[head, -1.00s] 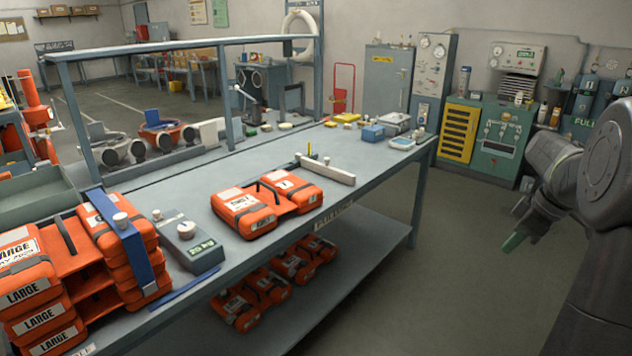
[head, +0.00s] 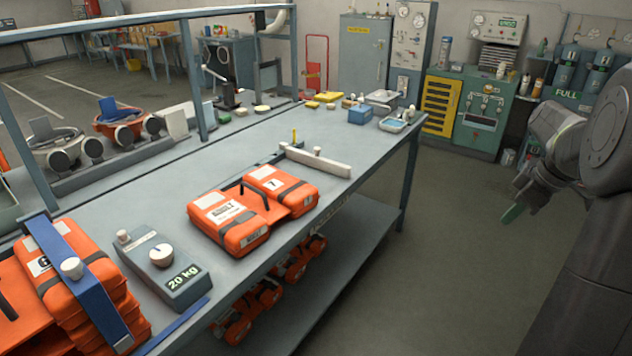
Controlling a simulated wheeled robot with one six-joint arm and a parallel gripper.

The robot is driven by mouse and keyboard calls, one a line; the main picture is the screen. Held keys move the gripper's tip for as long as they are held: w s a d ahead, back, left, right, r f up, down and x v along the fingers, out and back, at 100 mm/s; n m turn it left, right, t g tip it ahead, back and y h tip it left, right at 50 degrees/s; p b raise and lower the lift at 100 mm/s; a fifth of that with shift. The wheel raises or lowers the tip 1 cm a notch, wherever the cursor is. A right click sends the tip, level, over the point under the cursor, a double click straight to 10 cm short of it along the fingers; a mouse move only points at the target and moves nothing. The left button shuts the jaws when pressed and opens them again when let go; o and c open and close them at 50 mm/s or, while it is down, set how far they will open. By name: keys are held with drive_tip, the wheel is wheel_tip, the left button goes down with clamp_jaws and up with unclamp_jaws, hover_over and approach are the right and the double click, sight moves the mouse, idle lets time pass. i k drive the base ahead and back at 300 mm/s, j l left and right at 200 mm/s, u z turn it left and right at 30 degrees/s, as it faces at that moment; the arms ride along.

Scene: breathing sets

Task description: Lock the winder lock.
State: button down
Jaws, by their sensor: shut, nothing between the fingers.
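A grey box (head: 178,288) lies on the bench's near left part, with a dial (head: 162,256), a small pale knob (head: 123,237) and a green "20 kg" display. A blue strap (head: 92,287) with a white knob (head: 72,268) crosses a stack of orange cases (head: 60,249) left of the box. I cannot tell for sure which knob is the winder lock, or whether it is locked. My gripper (head: 514,213), with a green tip, is shut and empty over the floor at the right, well away from the bench and both knobs.
The long grey bench (head: 340,143) has a orange twin case (head: 253,215) and a pale bar (head: 316,161) on it. A blue strip (head: 175,326) lies along its front edge. The floor (head: 440,260) right of the bench is clear.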

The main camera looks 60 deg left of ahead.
sight(122, 234)
drive_tip(key=j+u, duration=0.35)
drive_tip(key=u, duration=0.15)
drive_tip(key=j+u, duration=0.45)
drive_tip(key=i+j+u, duration=0.15)
drive_tip(key=u, duration=0.35)
drive_tip(key=j+u, duration=0.1)
drive_tip(key=u, duration=0.35)
drive_tip(key=i+j+u, duration=0.1)
drive_tip(key=u, duration=0.35)
drive_tip(key=i+u, duration=0.1)
drive_tip(key=u, duration=0.35)
